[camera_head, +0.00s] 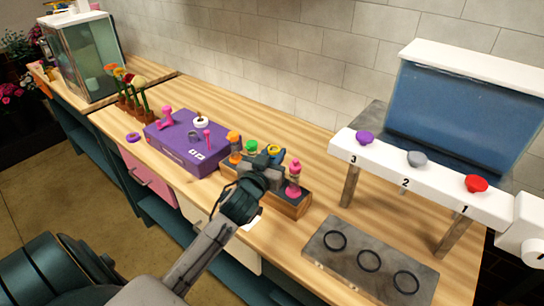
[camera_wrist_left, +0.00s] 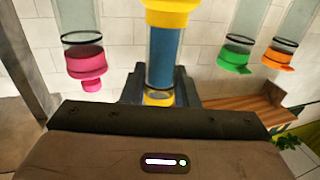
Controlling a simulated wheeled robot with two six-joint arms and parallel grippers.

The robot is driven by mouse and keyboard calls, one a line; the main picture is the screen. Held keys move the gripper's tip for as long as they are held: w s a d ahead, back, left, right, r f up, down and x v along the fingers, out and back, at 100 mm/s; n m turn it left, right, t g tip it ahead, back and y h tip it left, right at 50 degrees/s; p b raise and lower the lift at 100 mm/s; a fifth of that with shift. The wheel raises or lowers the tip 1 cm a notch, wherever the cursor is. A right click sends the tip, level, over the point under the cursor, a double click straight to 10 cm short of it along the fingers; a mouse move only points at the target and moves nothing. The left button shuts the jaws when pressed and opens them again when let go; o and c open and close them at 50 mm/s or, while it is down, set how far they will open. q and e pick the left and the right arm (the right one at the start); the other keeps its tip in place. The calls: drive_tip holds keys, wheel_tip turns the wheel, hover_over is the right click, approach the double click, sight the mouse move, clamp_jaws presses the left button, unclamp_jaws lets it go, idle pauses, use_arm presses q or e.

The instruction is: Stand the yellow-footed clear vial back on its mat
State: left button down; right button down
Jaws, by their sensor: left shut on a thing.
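The yellow-footed vial (camera_head: 274,151) shows its yellow top in the head view, with my gripper hiding much of the rest. In the left wrist view the vial (camera_wrist_left: 165,60) stands between my fingers, with a yellow collar above, a yellow foot below and blue showing through its wall. My left gripper (camera_head: 268,170) is shut on it at the wooden rack (camera_head: 292,207). I cannot tell whether its foot touches the rack. A grey mat (camera_head: 345,268) with three black rings lies at the front right, its rings empty. My right gripper is not in view.
Pink (camera_head: 293,180), green (camera_head: 252,147) and orange (camera_head: 234,138) vials stand close around my gripper. A purple box (camera_head: 180,152) is to the left. A white dispenser shelf (camera_head: 390,160) with numbered knobs stands on legs behind the mat. Bare wood lies between rack and mat.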

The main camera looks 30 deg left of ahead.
sight(272, 161)
use_arm(q)
drive_tip(key=shift+w+a, duration=0.5)
drive_tip(key=shift+w, duration=0.05)
wheel_tip(272, 161, down, 3)
drive_tip(key=shift+f+p, duration=0.1)
drive_tip(key=shift+p, duration=0.6)
drive_tip(key=shift+f, duration=0.2)
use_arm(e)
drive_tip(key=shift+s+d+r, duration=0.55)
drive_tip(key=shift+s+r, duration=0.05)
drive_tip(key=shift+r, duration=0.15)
use_arm(q)
drive_tip(key=shift+w, duration=0.1)
drive_tip(key=shift+f, duration=0.2)
drive_tip(key=c, duration=1.1)
unclamp_jaws()
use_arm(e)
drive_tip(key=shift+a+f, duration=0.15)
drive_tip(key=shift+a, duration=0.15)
use_arm(q)
drive_tip(key=shift+r, duration=0.2)
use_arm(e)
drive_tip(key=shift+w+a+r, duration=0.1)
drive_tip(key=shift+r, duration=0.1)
